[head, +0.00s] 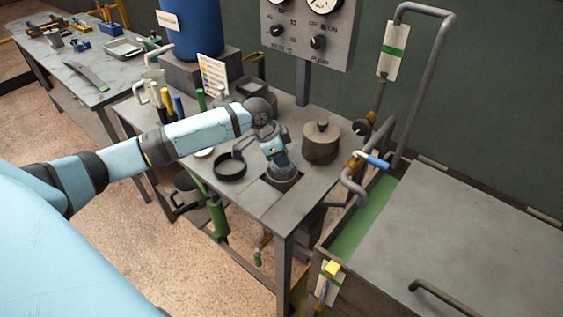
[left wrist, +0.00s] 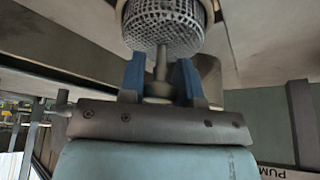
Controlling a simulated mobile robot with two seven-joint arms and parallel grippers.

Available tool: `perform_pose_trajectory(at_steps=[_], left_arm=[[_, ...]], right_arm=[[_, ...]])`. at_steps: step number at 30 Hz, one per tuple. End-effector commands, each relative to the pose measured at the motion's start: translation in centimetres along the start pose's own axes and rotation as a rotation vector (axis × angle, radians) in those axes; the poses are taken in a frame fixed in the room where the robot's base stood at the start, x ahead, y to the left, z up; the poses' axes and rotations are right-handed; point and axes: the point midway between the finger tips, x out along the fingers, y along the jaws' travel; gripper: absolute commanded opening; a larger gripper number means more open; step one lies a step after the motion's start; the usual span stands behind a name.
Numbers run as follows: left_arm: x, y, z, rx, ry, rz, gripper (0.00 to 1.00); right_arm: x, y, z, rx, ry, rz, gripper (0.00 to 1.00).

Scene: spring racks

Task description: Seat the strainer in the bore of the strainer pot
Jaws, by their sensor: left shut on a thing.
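The strainer (left wrist: 163,28), a grey mesh basket with a short stem, shows at the top of the left wrist view. My left gripper (left wrist: 160,80) is shut on its stem between two blue fingers. In the head view my left gripper (head: 279,164) points down directly over a dark round pot (head: 283,182), which looks like the strainer pot, set at a square opening in the bench. The gripper hides the strainer and most of the bore there, so I cannot tell how far the mesh is inside. My right gripper is not in view.
A round lidded thing with a knob (head: 321,141) stands right of the gripper on the bench (head: 250,198). A black ring-shaped pan (head: 230,167) lies to the left. Pipes with a blue-handled valve (head: 374,160) rise at the right. Upright tool handles (head: 167,98) stand behind my arm.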

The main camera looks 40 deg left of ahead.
Motion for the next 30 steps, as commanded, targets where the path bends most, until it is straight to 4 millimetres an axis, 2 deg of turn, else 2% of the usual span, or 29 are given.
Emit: perform_pose_trajectory(at_steps=[3, 5, 16, 17, 19, 20, 30], left_arm=[[1.9, 0.1, 0.8, -0.003, -0.001, 0.002, 0.00], [2.4, 0.0, 1.0, -0.001, -0.001, 0.001, 0.00], [2.7, 0.0, 1.1, -0.001, 0.000, 0.000, 0.00], [2.7, 0.0, 1.1, -0.001, -0.001, 0.000, 0.37], [2.7, 0.0, 1.1, -0.001, -0.001, 0.000, 0.53], [2.7, 0.0, 1.1, -0.001, -0.001, 0.000, 0.56], [2.2, 0.0, 1.0, 0.000, -0.001, -0.001, 0.56]], right_arm=[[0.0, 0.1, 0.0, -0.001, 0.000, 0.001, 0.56], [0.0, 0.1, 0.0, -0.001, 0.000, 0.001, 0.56], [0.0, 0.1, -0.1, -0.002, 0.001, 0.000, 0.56], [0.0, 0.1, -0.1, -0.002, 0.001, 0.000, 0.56], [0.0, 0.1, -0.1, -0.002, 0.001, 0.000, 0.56], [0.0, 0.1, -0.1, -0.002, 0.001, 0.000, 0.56], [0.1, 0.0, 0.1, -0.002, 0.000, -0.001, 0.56]])
